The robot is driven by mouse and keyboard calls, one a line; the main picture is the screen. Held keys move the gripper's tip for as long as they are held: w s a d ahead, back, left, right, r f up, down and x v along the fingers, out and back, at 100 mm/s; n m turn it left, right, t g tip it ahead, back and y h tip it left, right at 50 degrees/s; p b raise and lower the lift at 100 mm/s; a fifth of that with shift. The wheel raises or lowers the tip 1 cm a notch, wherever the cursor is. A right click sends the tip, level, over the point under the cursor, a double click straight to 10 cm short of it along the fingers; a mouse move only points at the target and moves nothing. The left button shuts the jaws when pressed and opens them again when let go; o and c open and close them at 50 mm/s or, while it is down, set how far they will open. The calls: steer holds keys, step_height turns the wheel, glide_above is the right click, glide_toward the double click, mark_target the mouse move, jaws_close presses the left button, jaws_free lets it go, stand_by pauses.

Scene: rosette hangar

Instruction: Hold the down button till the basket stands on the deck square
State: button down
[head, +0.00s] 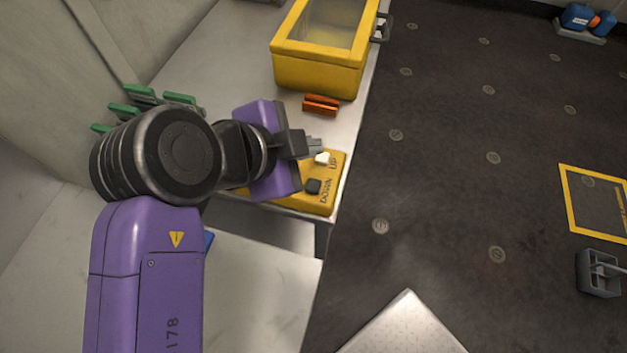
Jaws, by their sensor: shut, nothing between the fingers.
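A yellow control box (298,196) sits on the near end of the grey bench. It carries a white button (322,158) beside the word UP and a black button (313,186) beside the word DOWN. My gripper (315,145) is shut and empty. Its tips appear close by the white UP button, away from the black one; I cannot tell whether they touch anything. A grey basket (597,273) with a handle shows at the right edge, just below the yellow-outlined deck square (570,215) in the picture. I cannot tell whether it hangs or stands.
A yellow case with a clear lid (318,75) stands on the bench (215,50). An orange object (321,104) lies before it. Green pieces (140,96) are by the wall. Blue and orange items (577,17) are far right. The dark floor (440,130) between is largely clear.

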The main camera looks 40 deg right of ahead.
steer(key=b, duration=0.4)
glide_above(310, 188)
step_height(310, 188, down, 7)
steer(key=shift+f, duration=0.1)
steer(key=shift+f+b, duration=0.75)
steer(key=shift+f, duration=0.15)
stand_by(1.2)
steer(key=shift+f+b, duration=0.3)
steer(key=shift+b, duration=0.3)
